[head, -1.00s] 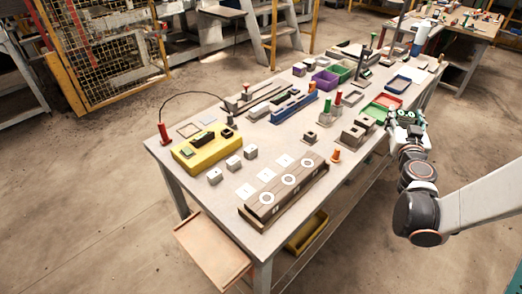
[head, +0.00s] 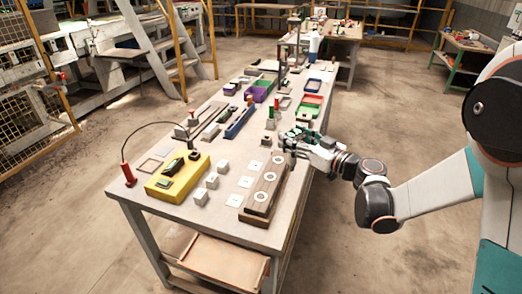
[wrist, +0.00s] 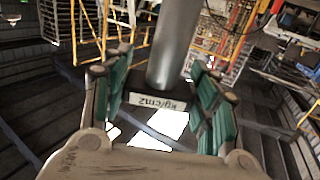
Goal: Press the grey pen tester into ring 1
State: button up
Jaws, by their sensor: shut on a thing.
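My gripper (wrist: 160,105) is shut on the grey pen tester (wrist: 176,45), a grey cylinder with a black collar labelled "kg/cm2", between its green finger pads. In the head view my gripper (head: 294,140) is over the right side of the table, by the far end of a long brown block (head: 257,211). The block's top has white rings (head: 267,178) in a row. Their numbers are too small to read, so I cannot tell which is ring 1.
Flat white squares (head: 245,182) and small grey cubes (head: 212,181) lie left of the block. A yellow case (head: 178,178) has a cable to a red-handled probe (head: 128,174). Purple (head: 257,95) and red (head: 312,100) bins stand farther back.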

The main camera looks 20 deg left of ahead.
jog(key=s+a+n+g+y, duration=0.3)
jog(key=s+a+n+g, duration=0.3)
jog(key=s+a+g, duration=0.25)
jog(key=shift+d+f+b, duration=0.2)
jog(key=shift+f+b, duration=1.85)
jog(key=shift+f, duration=0.55)
jog(key=shift+f+b, duration=0.4)
jog(key=shift+f, duration=0.1)
jog(key=shift+r, duration=0.1)
notch_tip(320, 180, up, 7)
jog(key=p, duration=0.4)
dwell(1.6)
